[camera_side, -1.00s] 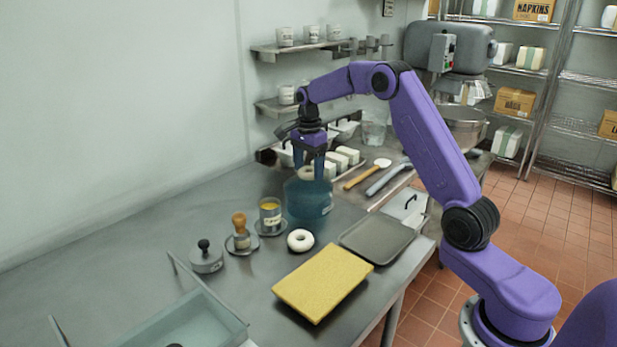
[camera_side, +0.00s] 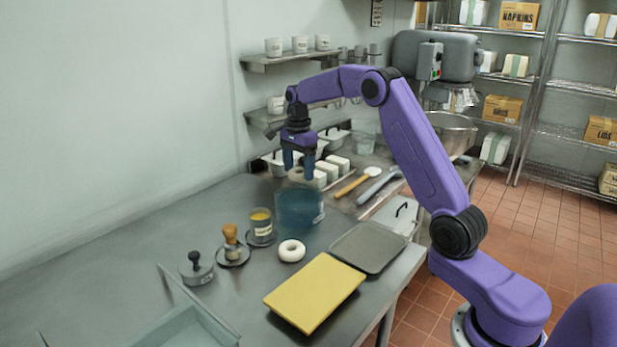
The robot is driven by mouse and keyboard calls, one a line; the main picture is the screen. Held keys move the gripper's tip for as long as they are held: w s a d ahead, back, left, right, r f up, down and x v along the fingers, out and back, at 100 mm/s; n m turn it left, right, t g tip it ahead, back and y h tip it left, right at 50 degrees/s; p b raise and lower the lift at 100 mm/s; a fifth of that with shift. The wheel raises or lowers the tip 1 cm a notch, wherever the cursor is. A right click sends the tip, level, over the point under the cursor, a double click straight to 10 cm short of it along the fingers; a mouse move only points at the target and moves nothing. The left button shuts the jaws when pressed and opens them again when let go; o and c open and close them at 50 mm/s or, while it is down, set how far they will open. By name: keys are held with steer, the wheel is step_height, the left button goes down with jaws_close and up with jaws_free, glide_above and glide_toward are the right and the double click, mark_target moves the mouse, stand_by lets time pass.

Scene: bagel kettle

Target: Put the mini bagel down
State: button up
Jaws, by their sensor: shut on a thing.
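A small pale bagel (camera_side: 297,176) is between the fingertips of my gripper (camera_side: 298,170). My gripper points down and is shut on it. The fingers partly cover the bagel. It is just above the rim of a blue, see-through kettle (camera_side: 299,210); I cannot tell the exact gap. A second white mini bagel (camera_side: 291,250) lies flat on the steel table in front of the kettle.
A yellow board (camera_side: 314,293) and a dark grey tray (camera_side: 368,246) lie in front. A brush (camera_side: 231,243), a yellow-filled tin (camera_side: 260,226) and a black-knobbed weight (camera_side: 196,268) stand left of the kettle. White blocks (camera_side: 337,166) and a wooden-handled tool (camera_side: 357,181) are behind it.

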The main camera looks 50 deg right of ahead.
steer(key=s+a+n, duration=0.2)
steer(key=s+a, duration=0.1)
steer(key=s, duration=1.5)
steer(key=s+a+n, duration=0.2)
steer(key=s+n, duration=0.1)
steer(key=s, duration=1.5)
glide_above(368, 248)
steer(key=f, duration=0.9)
steer(key=shift+s+f, duration=0.2)
steer(key=shift+w+f, duration=0.15)
steer(key=shift+f, duration=0.1)
steer(key=shift+d+f, duration=0.1)
steer(key=shift+f, duration=1.4)
